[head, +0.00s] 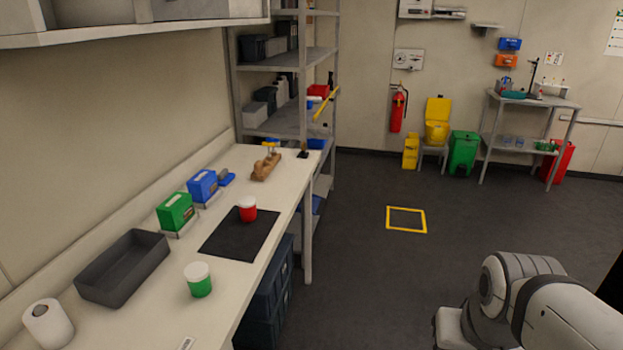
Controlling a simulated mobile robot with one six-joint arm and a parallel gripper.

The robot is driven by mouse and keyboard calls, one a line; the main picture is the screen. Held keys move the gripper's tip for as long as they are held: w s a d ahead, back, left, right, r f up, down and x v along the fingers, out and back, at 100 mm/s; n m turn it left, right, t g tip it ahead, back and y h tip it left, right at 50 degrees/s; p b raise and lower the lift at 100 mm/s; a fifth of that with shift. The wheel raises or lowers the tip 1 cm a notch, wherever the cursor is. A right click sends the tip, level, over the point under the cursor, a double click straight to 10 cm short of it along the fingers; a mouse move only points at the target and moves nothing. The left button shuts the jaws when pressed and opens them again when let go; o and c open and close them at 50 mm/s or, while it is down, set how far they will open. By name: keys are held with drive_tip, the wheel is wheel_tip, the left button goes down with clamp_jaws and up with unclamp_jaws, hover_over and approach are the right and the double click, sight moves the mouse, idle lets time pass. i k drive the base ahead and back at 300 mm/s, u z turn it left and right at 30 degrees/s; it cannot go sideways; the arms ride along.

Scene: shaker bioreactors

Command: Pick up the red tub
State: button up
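The red tub (248,212) is a small red container with a white lid. It stands upright on the black mat (235,240) on the long white bench at the left. My arm shows at the bottom right, over the floor and well apart from the bench. My gripper is not visible in the head view.
A green tub with a white lid (198,281) stands in front of the mat. A dark grey tray (123,268), a green box (176,211), a blue box (203,184) and a white roll (48,323) line the bench. A wooden block (266,166) stands behind. The floor (370,270) beside the bench is clear.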

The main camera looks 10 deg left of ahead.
sight(247, 204)
drive_tip(key=u, duration=0.2)
drive_tip(key=i, duration=1.5)
drive_tip(key=u, duration=0.9)
drive_tip(key=k, duration=0.8)
drive_tip(key=u, duration=0.2)
drive_tip(key=i, duration=0.85)
drive_tip(key=z, duration=0.1)
